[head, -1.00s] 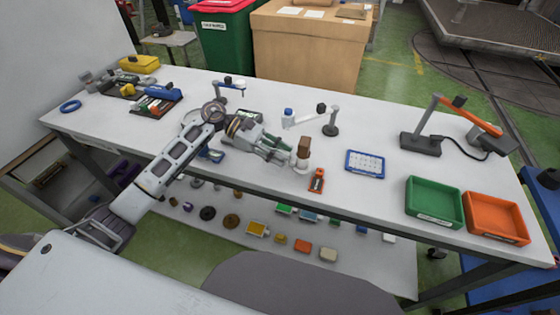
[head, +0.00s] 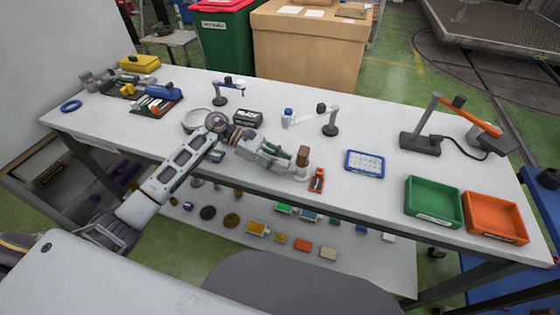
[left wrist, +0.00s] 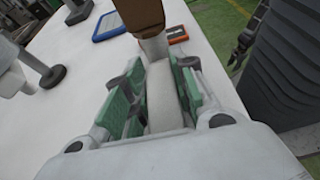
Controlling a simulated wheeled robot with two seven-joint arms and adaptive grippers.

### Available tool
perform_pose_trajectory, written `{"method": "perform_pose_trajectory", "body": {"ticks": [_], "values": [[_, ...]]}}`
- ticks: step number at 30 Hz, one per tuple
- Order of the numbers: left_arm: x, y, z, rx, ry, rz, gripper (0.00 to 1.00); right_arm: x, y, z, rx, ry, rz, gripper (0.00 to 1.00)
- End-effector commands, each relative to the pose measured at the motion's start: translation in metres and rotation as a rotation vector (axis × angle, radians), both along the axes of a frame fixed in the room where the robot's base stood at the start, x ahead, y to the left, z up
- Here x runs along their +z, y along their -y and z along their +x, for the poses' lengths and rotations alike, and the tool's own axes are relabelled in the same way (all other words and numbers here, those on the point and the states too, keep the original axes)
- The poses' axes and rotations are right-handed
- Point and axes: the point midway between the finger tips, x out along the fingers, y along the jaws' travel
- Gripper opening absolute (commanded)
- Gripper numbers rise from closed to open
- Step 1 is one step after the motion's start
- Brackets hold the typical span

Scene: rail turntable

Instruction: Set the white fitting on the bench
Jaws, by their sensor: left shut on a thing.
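My left gripper (head: 300,168) is over the front part of the white bench (head: 400,168), near its middle. In the left wrist view its green-padded fingers (left wrist: 158,98) are shut on a pale piece, the white fitting (left wrist: 162,90). In the head view the fingers mostly hide the fitting. A brown-topped piece with a pale lower part (head: 304,155) shows at the fingertips; its brown top (left wrist: 140,14) is just beyond them in the left wrist view. I cannot tell whether it touches the fitting, or whether the fitting touches the bench. My right gripper is not clearly seen.
A small orange-and-dark item (head: 317,180) lies close right of the fingertips. A blue-framed panel (head: 365,163), a green bin (head: 434,203) and an orange bin (head: 497,218) are farther right. A jointed stand (head: 331,122) is behind. Bench is clear between stand and panel.

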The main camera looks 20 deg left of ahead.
Motion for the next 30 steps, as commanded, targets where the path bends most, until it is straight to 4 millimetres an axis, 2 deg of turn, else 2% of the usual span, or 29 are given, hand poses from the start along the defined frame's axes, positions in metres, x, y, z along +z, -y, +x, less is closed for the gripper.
{"method": "perform_pose_trajectory", "body": {"ticks": [6, 7, 12, 30], "values": [[-0.0017, 0.0002, 0.0003, 0.001, 0.001, -0.002, 0.0, -0.0037, -0.0004, 0.0007, 0.0, -0.002, 0.0, 0.4], [-0.0024, 0.0001, 0.0, 0.0, 0.0, 0.0, 0.29, -0.0032, -0.0004, 0.0014, 0.0, -0.002, 0.0, 0.4], [-0.0019, 0.0001, 0.0, 0.0, 0.0, 0.0, 0.48, -0.0025, -0.0008, 0.0026, -0.001, 0.0, 0.0, 0.4], [0.0017, -0.0036, 0.0005, 0.001, 0.0, 0.001, 0.48, 0.0002, -0.001, 0.0022, 0.0, 0.006, 0.001, 0.4]]}}
